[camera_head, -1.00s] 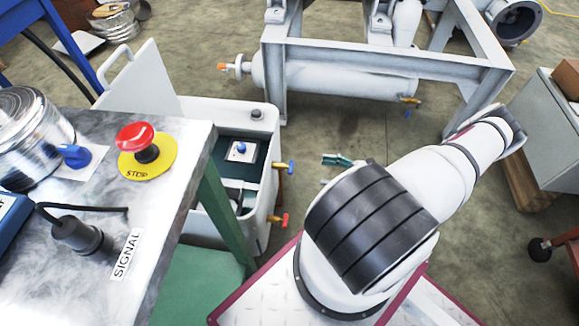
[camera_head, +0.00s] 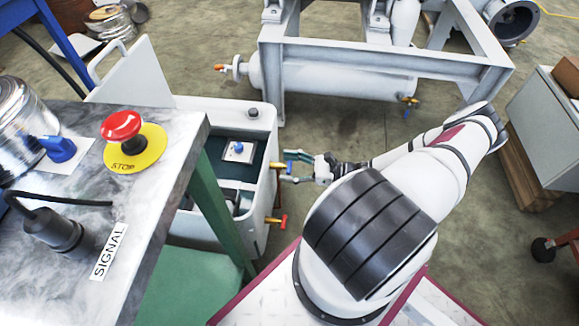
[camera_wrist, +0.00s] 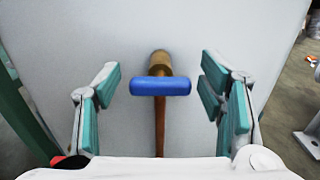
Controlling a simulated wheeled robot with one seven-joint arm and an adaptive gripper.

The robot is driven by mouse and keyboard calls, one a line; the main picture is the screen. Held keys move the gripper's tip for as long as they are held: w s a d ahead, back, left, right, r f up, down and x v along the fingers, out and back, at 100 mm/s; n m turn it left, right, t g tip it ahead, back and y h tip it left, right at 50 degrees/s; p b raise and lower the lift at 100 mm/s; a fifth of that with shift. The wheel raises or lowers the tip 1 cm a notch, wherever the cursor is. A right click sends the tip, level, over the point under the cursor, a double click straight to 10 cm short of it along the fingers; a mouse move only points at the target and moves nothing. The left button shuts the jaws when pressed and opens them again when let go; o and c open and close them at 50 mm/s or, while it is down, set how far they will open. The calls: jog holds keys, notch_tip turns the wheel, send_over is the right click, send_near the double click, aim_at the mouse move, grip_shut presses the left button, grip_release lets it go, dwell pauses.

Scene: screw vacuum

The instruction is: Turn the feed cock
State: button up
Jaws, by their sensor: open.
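A cock with a blue bar handle (camera_wrist: 160,86) sticks out of the side of a white cabinet (camera_head: 258,128) on a brass stem. The handle lies level in the wrist view, with a copper-coloured pipe running down below it. My gripper (camera_head: 289,167) is open at this cock, its teal-padded fingers on either side of the handle. In the wrist view my gripper (camera_wrist: 160,75) shows a gap between each finger and the handle's ends. A second cock with a red handle (camera_head: 279,221) sits lower on the same cabinet side. Which one is the feed cock is not labelled.
A marble-topped table (camera_head: 150,225) with a red stop button (camera_head: 121,126) stands at the left, close to the cabinet. A white steel frame with a tank (camera_head: 335,80) stands behind. The floor (camera_head: 350,125) between the frame and my arm is clear.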

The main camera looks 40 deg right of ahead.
jog(key=c, duration=1.2)
